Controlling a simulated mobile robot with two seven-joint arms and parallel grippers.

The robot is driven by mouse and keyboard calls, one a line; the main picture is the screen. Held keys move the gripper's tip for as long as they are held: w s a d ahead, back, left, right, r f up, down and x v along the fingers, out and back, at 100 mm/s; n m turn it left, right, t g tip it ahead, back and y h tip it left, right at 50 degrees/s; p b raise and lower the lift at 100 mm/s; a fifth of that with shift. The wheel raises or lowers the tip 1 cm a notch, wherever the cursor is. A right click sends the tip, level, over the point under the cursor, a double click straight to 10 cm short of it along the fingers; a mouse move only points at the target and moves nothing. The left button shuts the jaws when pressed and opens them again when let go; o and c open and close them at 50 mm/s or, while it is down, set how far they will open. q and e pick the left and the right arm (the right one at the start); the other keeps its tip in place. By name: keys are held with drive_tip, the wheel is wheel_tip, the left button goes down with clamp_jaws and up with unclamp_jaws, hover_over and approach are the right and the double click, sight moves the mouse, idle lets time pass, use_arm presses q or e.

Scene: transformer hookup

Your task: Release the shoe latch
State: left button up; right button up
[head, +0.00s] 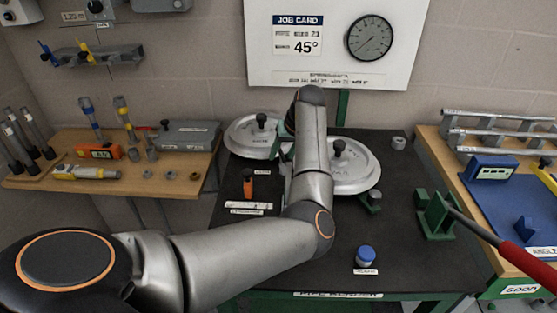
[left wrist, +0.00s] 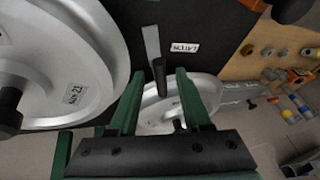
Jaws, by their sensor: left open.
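The latch shows in the left wrist view as a pale flat lever (left wrist: 152,42) with a dark upright peg (left wrist: 160,77), beside a white LATCH label (left wrist: 184,47). My left gripper (left wrist: 159,73) has two green fingers, open. The peg appears between the fingertips, with gaps on both sides; I cannot tell how deep it sits. In the head view my left arm hides the latch and most of the gripper. A large silver disc (left wrist: 75,65) with a size label is to the left of the fingers; it also shows in the head view (head: 345,180). My right gripper is out of view.
A second silver disc (head: 245,140) lies left of my arm. An orange-handled tool (head: 248,185) and a blue-topped knob (head: 366,255) stand on the dark bench (head: 320,265). The job card (head: 298,36) reads 45°.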

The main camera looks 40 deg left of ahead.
sight(278, 170)
use_arm(q)
drive_tip(key=shift+x, duration=1.85)
clamp_jaws()
